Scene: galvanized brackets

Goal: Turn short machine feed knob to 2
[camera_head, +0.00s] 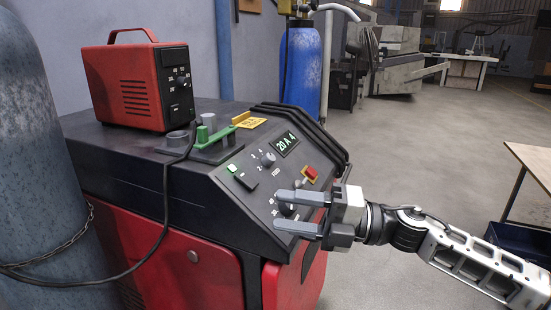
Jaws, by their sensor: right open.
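A low red and black machine (150,180) stands in the middle left, with a sloped dark control panel (235,200). A lower round knob (287,209) sits near the panel's front edge, partly hidden by my right gripper (286,211). The right gripper is open, its fingers above and below the lower knob; I cannot tell whether they touch it. The labels and pointer settings are too small to read. My left gripper is not in view.
A red box unit (137,88) with its own knobs stands on the machine top. A blue cylinder (302,70) stands behind, and a grey cylinder (50,150) at left. Floor on the right is mostly clear.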

